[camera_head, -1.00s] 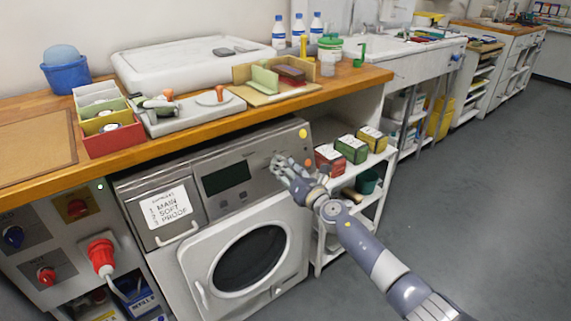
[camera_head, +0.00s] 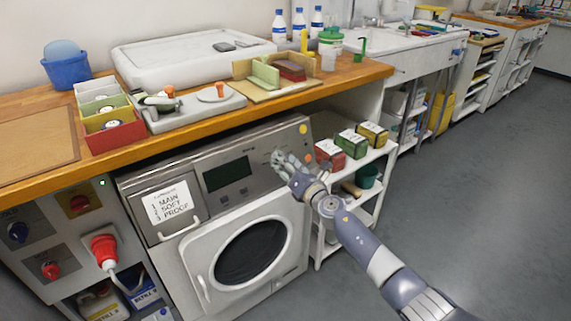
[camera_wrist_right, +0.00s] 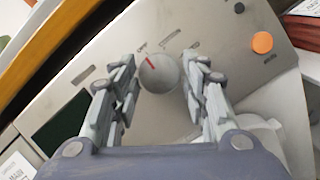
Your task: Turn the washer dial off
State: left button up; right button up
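The washer (camera_head: 214,168) stands under the wooden counter, with a dark display (camera_head: 227,175) on its grey panel. In the right wrist view, the round silver dial (camera_wrist_right: 159,73) has a red pointer line tilted to the upper left. My left gripper is not in view.
The counter edge (camera_head: 330,93) overhangs above. A shelf with several boxes (camera_head: 350,144) stands right of the washer. Open floor (camera_head: 470,190) lies further right.

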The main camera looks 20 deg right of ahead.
jog(key=shift+o, duration=0.6)
jog(key=shift+s+r, duration=0.1)
jog(key=v, duration=1.1)
jog(key=shift+s, duration=0.35)
jog(key=shift+d, duration=0.1)
